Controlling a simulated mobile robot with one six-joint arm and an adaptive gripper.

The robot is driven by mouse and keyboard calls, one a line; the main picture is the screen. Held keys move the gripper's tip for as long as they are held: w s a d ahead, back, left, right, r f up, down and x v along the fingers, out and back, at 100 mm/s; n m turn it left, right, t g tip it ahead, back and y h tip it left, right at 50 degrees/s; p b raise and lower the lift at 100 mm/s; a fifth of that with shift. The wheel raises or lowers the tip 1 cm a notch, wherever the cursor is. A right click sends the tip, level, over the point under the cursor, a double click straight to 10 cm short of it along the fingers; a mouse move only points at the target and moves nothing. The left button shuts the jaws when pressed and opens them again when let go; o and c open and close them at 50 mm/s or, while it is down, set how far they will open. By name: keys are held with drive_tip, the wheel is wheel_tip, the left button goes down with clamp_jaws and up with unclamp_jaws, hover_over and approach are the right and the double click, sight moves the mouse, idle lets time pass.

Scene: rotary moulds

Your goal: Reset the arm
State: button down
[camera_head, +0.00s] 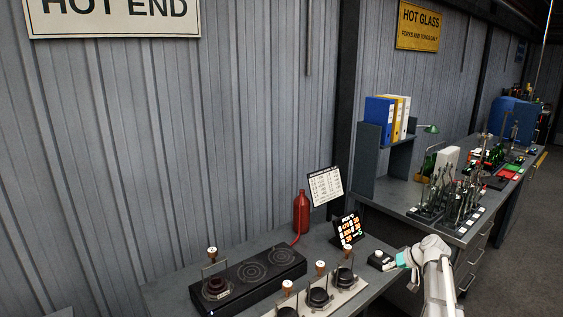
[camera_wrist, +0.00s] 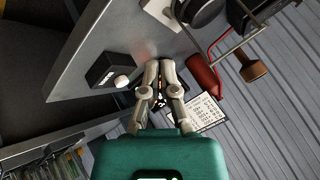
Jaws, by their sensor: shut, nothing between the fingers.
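My arm (camera_head: 438,275) reaches in from the lower right of the head view, with its teal gripper body near the front right of the bench. My gripper (camera_wrist: 159,64) is shut and empty in the wrist view, its two fingers together. In the wrist view, a small black box with a white round button (camera_wrist: 121,81) lies just left of the fingers. The box (camera_head: 379,259) also shows in the head view, beside the gripper. I cannot tell whether the fingers touch it.
Several moulds with wooden-knobbed handles (camera_head: 319,296) stand on the near bench. A black hot-plate unit (camera_head: 250,276), red bottle (camera_head: 300,211), lit display (camera_head: 348,229) and white chart (camera_head: 325,186) are behind. A second bench (camera_head: 399,195) with crowded racks stands right. Open floor lies far right.

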drive_tip(key=s+a+f+g+h, duration=0.2)
drive_tip(key=s+a+g+h, duration=0.1)
drive_tip(key=s+a, duration=0.6)
drive_tip(key=s+a+f+g+h, duration=0.2)
drive_tip(key=s+a+h, duration=0.1)
drive_tip(key=s+a, duration=0.7)
drive_tip(key=shift+s+a+f+g, duration=0.3)
drive_tip(key=shift+s+f+g, duration=0.1)
drive_tip(key=shift+s, duration=1.9)
drive_tip(key=shift+a, duration=0.1)
idle(0.6)
